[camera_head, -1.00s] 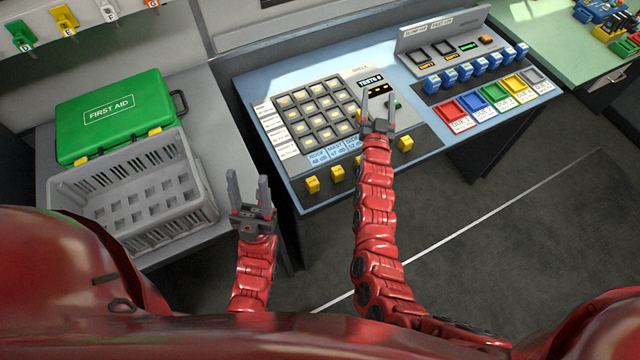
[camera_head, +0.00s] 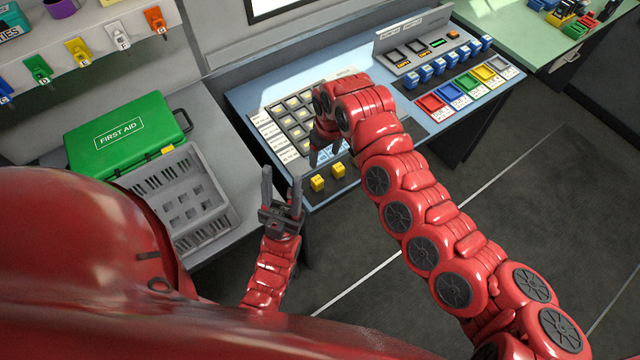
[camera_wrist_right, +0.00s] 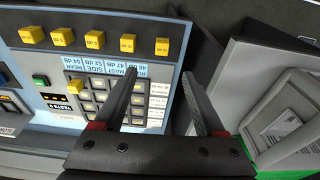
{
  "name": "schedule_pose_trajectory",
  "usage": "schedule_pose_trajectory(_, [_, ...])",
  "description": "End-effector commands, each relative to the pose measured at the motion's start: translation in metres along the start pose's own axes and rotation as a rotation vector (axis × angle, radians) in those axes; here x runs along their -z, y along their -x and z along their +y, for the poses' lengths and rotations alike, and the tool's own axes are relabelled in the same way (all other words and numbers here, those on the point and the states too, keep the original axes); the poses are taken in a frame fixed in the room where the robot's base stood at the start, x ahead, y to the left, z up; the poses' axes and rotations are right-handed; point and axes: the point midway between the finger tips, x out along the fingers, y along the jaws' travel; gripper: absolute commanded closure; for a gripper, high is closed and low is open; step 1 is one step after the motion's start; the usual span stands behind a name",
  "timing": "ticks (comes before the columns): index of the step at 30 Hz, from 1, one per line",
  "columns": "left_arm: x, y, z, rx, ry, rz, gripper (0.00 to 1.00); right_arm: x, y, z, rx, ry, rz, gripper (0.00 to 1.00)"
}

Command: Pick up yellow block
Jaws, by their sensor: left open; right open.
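Small yellow blocks stand in a row along the front edge of the blue console. Two show in the head view, a left one (camera_head: 317,183) and a right one (camera_head: 338,170); my right arm hides others. In the right wrist view several line the top, the rightmost yellow block (camera_wrist_right: 162,47) among them. Another yellow block (camera_wrist_right: 77,87) sits at the button grid. My right gripper (camera_head: 325,156) is open, pointing down over the console's front left, close to the row. Its fingers (camera_wrist_right: 157,80) are empty. My left gripper (camera_head: 282,188) is open and empty, left of the console's front corner.
The blue console (camera_head: 240,98) carries a button grid (camera_head: 290,122), blue blocks (camera_head: 440,67) and coloured trays (camera_head: 468,82). Left of it are a grey crate (camera_head: 208,165) and a green first aid case (camera_head: 120,133). Floor in front is clear.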

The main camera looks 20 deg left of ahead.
Motion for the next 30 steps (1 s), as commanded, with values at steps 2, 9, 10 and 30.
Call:
schedule_pose_trajectory(2, [-0.002, 0.011, 0.001, 0.0, 0.0, 0.0, 0.5, -0.001, -0.013, 0.003, -0.006, 0.0, 0.0, 0.28])
schedule_pose_trajectory(9, [-0.003, 0.017, 0.001, 0.0, 0.0, -0.001, 0.5, 0.001, -0.052, -0.001, 0.004, -0.005, -0.001, 0.28])
schedule_pose_trajectory(10, [-0.002, 0.013, 0.001, 0.0, 0.0, 0.0, 0.5, 0.0, -0.059, -0.002, 0.005, -0.006, -0.001, 0.28])
schedule_pose_trajectory(30, [0.0, 0.0, 0.0, 0.0, 0.0, 0.0, 0.5, 0.002, -0.127, -0.004, 0.003, -0.005, 0.002, 0.28])
